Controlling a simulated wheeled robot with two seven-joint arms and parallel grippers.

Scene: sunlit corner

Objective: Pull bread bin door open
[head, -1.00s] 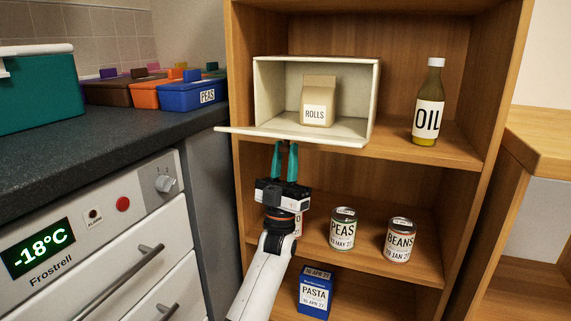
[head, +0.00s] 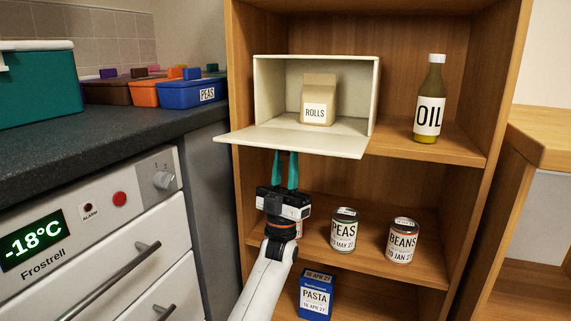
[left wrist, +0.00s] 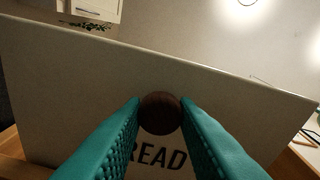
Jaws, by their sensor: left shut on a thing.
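The cream bread bin (head: 264,90) stands on the upper shelf with its door (head: 290,141) folded down at the front, roughly level and sloping slightly towards me. A bag marked ROLLS (head: 318,100) stands inside. My left gripper (head: 286,160) is under the door, teal fingers pointing up. In the left wrist view, the fingers (left wrist: 160,125) are shut on a dark round knob (left wrist: 160,112) on the door's outer face (left wrist: 75,90), with part of the word BREAD showing behind. In the head view the door hides the knob and fingertips. My right gripper is not in view.
An oil bottle (head: 430,100) stands right of the bin. On the shelf below are a peas can (head: 344,230) and a beans can (head: 402,240), close right of my left arm. A pasta box (head: 317,295) is lower down. The counter (head: 100,130) is at left.

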